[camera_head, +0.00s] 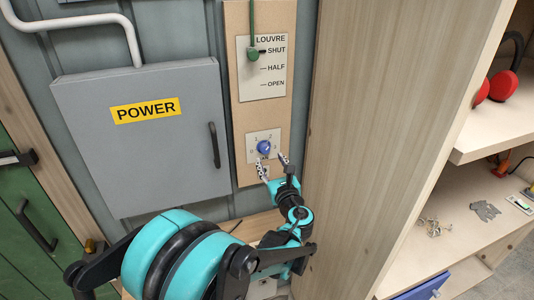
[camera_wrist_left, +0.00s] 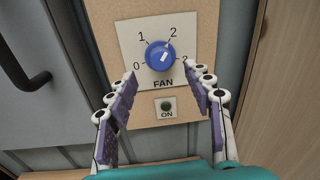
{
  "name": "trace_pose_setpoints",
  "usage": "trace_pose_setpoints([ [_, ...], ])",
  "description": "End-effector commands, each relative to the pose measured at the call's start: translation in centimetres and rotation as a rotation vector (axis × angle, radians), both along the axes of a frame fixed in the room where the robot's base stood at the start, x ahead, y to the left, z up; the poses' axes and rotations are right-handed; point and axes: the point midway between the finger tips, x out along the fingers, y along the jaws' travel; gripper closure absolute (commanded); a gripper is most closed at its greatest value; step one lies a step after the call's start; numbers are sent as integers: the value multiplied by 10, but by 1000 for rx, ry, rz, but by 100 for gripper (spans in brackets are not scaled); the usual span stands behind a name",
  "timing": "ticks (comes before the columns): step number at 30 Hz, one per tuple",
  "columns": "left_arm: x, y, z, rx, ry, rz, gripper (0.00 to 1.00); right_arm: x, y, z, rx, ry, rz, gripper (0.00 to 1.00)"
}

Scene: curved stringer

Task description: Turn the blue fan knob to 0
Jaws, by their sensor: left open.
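The blue fan knob (camera_head: 263,147) sits on a pale dial plate low on the wooden panel. In the left wrist view the knob (camera_wrist_left: 160,56) shows a white pointer mark aimed up and right, roughly toward the 2. The 0 label is at the knob's lower left, and the word FAN is below it. My left gripper (camera_head: 272,162) is open just below and in front of the knob. In the wrist view its two fingers (camera_wrist_left: 164,76) are spread to either side, below the knob, with nothing between them. My right gripper is not in view.
A small ON button or lamp (camera_wrist_left: 167,106) is below the dial. Above is the louvre slider (camera_head: 253,55), at SHUT. A grey POWER cabinet (camera_head: 140,165) stands left. A tall wooden side panel (camera_head: 375,130) is close on the right, with shelves beyond.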

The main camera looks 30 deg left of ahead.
Motion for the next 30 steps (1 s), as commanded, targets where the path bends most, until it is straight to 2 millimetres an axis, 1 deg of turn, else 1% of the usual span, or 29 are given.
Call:
trace_pose_setpoints([
  [1,7,8,-2,-1,-1,3,48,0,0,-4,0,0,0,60],
  [3,15,16,-2,-2,-1,3,48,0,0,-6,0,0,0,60],
  [9,32,34,-1,-3,-1,1,48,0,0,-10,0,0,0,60],
  [13,37,37,-1,-4,-1,0,48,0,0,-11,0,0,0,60],
  [20,37,38,0,-4,-1,0,48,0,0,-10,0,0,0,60],
  [21,37,38,0,-4,-1,0,59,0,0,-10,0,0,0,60],
  [23,37,38,0,-4,-1,0,75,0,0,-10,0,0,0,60],
  [24,37,38,0,-4,-1,0,85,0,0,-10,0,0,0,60],
  [25,37,38,0,-4,-1,0,93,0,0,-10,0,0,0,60],
  [26,37,38,0,-4,-1,0,99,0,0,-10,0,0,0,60],
  [30,37,38,0,-5,-2,0,99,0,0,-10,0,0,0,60],
])
